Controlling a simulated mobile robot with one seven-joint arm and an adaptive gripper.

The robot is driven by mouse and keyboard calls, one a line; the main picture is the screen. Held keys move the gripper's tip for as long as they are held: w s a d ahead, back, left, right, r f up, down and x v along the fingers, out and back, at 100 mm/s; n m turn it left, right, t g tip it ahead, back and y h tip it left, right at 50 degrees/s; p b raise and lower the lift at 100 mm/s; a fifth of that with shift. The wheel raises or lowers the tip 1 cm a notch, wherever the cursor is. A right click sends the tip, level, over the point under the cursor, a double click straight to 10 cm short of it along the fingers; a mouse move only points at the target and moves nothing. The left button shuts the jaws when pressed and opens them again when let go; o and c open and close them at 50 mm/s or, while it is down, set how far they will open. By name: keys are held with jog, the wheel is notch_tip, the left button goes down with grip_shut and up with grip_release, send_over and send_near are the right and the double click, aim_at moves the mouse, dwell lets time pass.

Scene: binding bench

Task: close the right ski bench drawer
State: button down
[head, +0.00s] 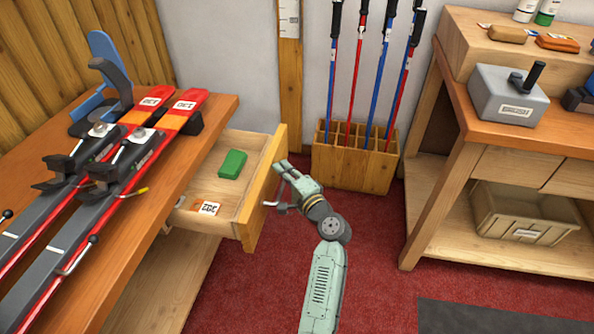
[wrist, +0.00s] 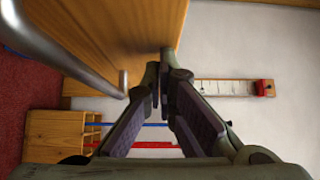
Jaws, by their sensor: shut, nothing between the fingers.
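The right ski bench drawer (head: 228,185) stands open, pulled out from under the ski bench (head: 75,265). A green block (head: 232,164) and a small orange item with a white label (head: 209,207) lie inside it. My gripper (head: 281,173) is at the outer side of the drawer front (head: 262,192), by its far half, with its fingers together and nothing between them. In the wrist view my fingertips (wrist: 166,58) are close to the wooden drawer front (wrist: 120,40); I cannot tell whether they touch it. The metal bar handle (wrist: 70,60) shows left of the fingers.
Skis with bindings (head: 110,165) lie on the bench top. A wooden rack with ski poles (head: 352,165) stands against the wall behind my gripper. A second workbench (head: 460,130) with a grey box (head: 505,95) is at the right. Red carpet (head: 390,235) is clear between the benches.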

jog(key=w+a+p, duration=0.1)
jog(key=a, duration=0.5)
jog(key=w+a+p, duration=0.1)
jog(key=w+a, duration=0.1)
jog(key=a, duration=0.4)
jog(key=w+a, duration=0.1)
jog(key=a, duration=0.5)
jog(key=shift+w+p, duration=0.4)
jog(key=shift+d, duration=0.15)
